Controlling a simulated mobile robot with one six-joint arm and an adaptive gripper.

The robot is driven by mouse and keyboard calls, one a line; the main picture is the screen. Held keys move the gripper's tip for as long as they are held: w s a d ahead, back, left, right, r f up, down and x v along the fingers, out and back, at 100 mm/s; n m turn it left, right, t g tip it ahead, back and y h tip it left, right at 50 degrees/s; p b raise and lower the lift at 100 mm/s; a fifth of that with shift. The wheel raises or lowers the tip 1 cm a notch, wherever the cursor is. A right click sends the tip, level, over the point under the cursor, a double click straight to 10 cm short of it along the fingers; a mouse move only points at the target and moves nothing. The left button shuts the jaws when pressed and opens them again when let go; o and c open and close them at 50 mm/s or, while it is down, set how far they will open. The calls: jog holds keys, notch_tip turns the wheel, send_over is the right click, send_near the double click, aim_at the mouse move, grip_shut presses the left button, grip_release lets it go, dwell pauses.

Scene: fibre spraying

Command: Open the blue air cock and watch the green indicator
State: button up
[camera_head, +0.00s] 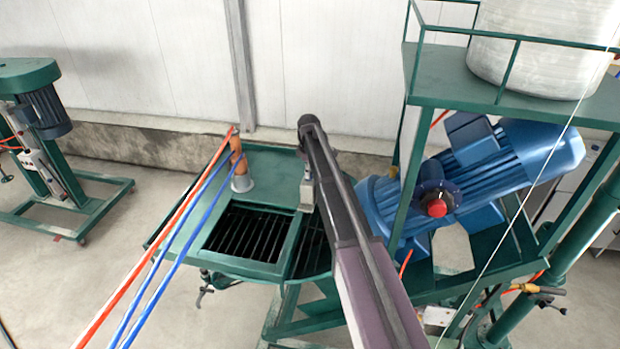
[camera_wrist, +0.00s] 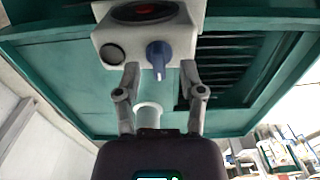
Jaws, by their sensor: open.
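In the wrist view, a grey control box (camera_wrist: 148,32) is mounted at the green machine. The blue air cock (camera_wrist: 158,56) sticks out from its lower face, its handle pointing down in the picture. A dark round disc (camera_wrist: 112,54) sits left of the cock; no green light shows on it, and I cannot tell if it is the indicator. My gripper (camera_wrist: 159,76) is open, with one finger on each side of the cock handle. The handle tip lies between the fingertips, with gaps on both sides and no visible contact. In the head view my arm hides the gripper and the cock.
A dark oval panel with a red mark (camera_wrist: 143,11) is on the box. The green table (camera_head: 185,225) has a slatted opening (camera_head: 245,232). Orange and blue hoses run across its left side. A blue motor (camera_head: 500,165) and green frame stand right.

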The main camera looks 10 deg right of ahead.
jog(key=shift+f+b, duration=0.35)
jog(key=shift+f, duration=0.2)
